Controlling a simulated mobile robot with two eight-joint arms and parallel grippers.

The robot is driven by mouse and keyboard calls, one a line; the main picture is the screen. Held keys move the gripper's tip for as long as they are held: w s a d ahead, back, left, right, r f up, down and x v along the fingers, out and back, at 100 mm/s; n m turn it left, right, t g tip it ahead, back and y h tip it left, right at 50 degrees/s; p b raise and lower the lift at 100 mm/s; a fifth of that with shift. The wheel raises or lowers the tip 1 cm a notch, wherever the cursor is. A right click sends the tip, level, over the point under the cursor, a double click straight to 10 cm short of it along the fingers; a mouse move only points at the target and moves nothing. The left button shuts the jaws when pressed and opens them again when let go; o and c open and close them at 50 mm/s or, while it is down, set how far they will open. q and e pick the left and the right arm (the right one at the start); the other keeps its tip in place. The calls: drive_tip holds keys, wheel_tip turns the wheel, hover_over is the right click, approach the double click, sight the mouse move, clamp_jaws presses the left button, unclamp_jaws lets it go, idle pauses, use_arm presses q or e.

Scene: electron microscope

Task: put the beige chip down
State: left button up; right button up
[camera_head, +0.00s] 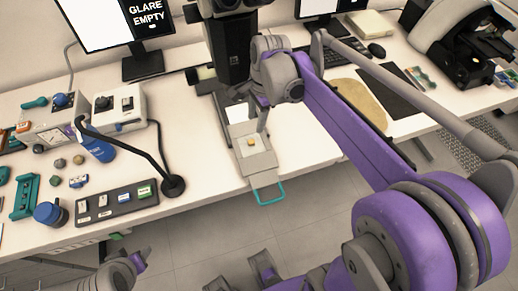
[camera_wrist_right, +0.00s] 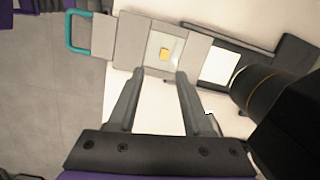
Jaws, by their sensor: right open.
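The beige chip (camera_head: 251,141) is a small yellow-tan block lying on the pale square plate of a grey drawer-like stage (camera_head: 262,164) with a teal handle. It also shows in the right wrist view (camera_wrist_right: 165,53), just beyond my fingertips. My right gripper (camera_head: 262,122) is above the stage, close to the chip. In the wrist view its two fingers (camera_wrist_right: 154,72) stand apart with nothing between them, and the chip is clear of both.
The dark microscope column (camera_head: 231,55) stands behind the stage. A black mat (camera_head: 391,91) and a keyboard (camera_head: 334,59) lie to the right. Bare white table lies beside the stage.

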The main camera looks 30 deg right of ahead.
drive_tip(key=s+a+f+n+t, duration=0.2)
drive_tip(key=s+a+f+n, duration=0.1)
drive_tip(key=s+n, duration=0.4)
drive_tip(key=s+a+f+n+t+h, duration=0.1)
drive_tip(key=s+a+f+n, duration=0.3)
drive_tip(key=s+n, duration=0.4)
drive_tip(key=n+t, duration=0.1)
drive_tip(key=n, duration=0.2)
drive_tip(key=shift+a+f+n, duration=0.2)
drive_tip(key=shift+a+n, duration=0.2)
drive_tip(key=shift+d, duration=0.1)
